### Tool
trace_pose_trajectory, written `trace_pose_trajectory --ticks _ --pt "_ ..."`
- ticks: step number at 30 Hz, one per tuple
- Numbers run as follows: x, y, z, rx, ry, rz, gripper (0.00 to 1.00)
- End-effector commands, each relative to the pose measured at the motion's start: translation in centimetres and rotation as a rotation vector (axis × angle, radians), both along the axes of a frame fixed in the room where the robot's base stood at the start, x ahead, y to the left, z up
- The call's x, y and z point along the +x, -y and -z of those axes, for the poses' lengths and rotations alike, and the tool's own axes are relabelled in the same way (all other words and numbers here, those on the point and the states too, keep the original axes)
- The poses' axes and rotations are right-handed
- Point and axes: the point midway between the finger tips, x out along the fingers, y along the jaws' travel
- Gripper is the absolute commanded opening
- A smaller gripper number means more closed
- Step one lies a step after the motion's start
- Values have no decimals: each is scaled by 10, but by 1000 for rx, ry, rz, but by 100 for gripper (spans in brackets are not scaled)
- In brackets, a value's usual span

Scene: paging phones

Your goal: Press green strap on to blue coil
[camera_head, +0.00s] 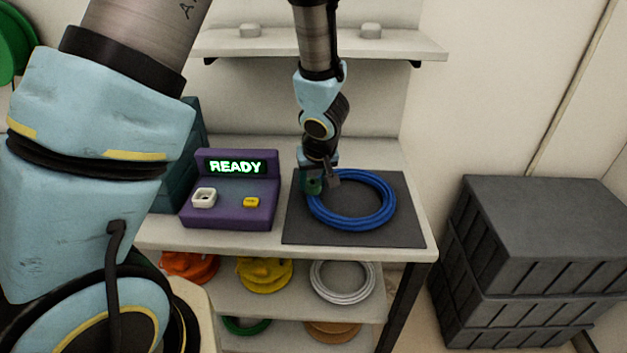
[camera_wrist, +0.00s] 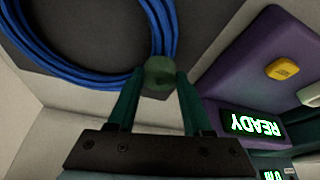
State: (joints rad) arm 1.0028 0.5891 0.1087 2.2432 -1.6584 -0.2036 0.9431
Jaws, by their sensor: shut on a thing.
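The blue coil (camera_head: 351,226) lies flat on a dark mat on the table, and part of it shows in the wrist view (camera_wrist: 88,79). My gripper (camera_head: 314,185) is at the coil's upper left edge, pointing down. In the wrist view my gripper (camera_wrist: 159,80) is shut on a dark green rounded thing, the green strap (camera_wrist: 158,70), held between the fingertips. The strap is right at the coil's edge and overlaps it in the picture. I cannot tell whether it touches or wraps the coil.
A purple device (camera_head: 230,216) with a lit READY display (camera_head: 235,167) stands left of the dark mat (camera_head: 408,228). White, yellow, orange and green items sit on shelves below. Dark grey crates (camera_head: 530,245) stand at right. A shelf (camera_head: 300,45) hangs above the table.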

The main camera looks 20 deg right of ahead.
Motion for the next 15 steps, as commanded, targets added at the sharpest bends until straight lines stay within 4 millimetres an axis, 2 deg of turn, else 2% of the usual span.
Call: trace_pose_trajectory --ticks 12,13,15 --pt "0 0 1 1 -2 0 0" --pt "0 0 1 1 -2 0 54" --pt "0 0 1 1 -2 0 61"
